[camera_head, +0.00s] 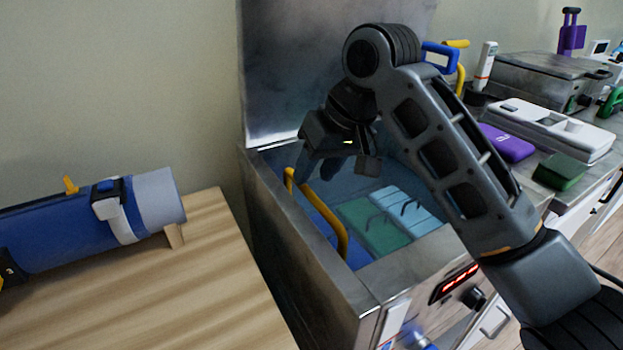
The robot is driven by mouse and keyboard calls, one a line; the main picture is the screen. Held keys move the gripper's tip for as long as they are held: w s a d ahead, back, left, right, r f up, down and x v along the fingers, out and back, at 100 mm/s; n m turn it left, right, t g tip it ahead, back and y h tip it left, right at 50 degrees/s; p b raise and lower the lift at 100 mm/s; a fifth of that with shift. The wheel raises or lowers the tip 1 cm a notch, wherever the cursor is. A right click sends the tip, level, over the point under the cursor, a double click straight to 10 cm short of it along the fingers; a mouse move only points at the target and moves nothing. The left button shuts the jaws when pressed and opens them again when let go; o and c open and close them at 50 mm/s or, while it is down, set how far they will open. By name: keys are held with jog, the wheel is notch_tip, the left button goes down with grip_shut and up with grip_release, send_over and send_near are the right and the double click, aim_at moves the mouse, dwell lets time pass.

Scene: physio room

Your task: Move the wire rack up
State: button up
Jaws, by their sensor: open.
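An open steel tank (288,225) stands in the middle, with its lid raised behind. A thick yellow arched handle (330,212) rises along the tank's left side and looks like part of the wire rack. The rack's wires cannot be made out. My gripper (340,168) is open over the back left of the tank, close to the handle's far end. I cannot tell whether they touch. My arm hides the tank's right side.
A wooden table (205,280) at the left bears a blue roll (80,222) with straps. The counter at the right holds a purple box (508,143), a white case (556,128), a green block (561,170) and a steel box (545,80). The tank's walls surround my gripper.

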aim_at(306, 186)
jog(key=shift+x, duration=1.55)
grip_shut()
